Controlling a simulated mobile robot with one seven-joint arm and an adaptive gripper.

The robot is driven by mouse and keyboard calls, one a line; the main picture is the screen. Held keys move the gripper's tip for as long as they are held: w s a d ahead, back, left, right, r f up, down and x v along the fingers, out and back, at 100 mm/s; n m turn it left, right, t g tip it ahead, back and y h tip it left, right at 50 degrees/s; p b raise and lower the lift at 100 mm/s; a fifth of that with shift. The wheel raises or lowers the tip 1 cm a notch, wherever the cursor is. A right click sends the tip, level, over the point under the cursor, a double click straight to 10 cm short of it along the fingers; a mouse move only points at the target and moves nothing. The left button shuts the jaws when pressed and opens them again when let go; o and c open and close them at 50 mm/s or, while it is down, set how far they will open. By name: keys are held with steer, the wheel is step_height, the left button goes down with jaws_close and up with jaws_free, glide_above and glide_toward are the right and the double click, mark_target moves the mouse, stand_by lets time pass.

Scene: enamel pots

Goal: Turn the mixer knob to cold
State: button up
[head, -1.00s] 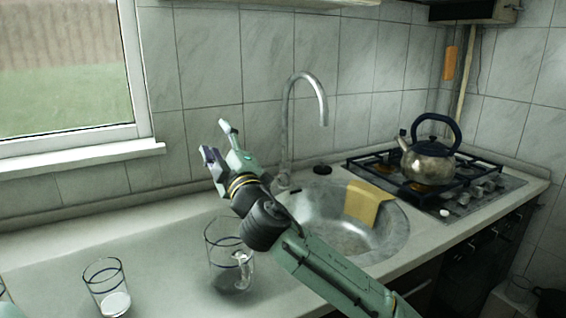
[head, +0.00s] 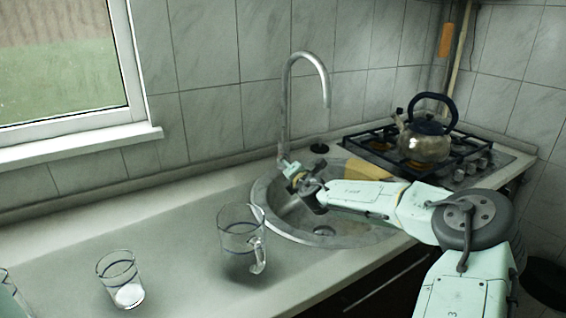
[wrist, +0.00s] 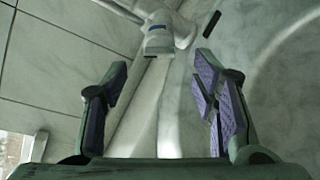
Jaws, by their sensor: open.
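The mixer tap (head: 287,110) is a tall grey gooseneck at the back rim of the sink. Its base is behind my gripper (head: 290,171) in the head view. In the wrist view the metal tap body (wrist: 172,30) is at the top centre, just beyond my open fingers. A blocky pale part of it (wrist: 158,43) points down towards the gap between them. I cannot tell for sure which part is the knob. My gripper (wrist: 160,88) has its purple-padded fingers spread on both sides, with nothing visible between them.
The steel sink (head: 262,205) holds a yellow cloth (head: 368,170) on its far rim. A glass jug (head: 240,235) and a glass (head: 120,280) stand on the counter at left. A kettle (head: 428,142) sits on the gas hob. A black round cap (head: 319,148) is beside the tap.

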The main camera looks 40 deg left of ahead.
steer(key=p+x, duration=0.1)
steer(key=x, duration=0.5)
steer(key=shift+a, duration=0.15)
steer(key=shift+c, duration=0.2)
steer(key=shift+f, duration=0.1)
steer(key=c, duration=1.1)
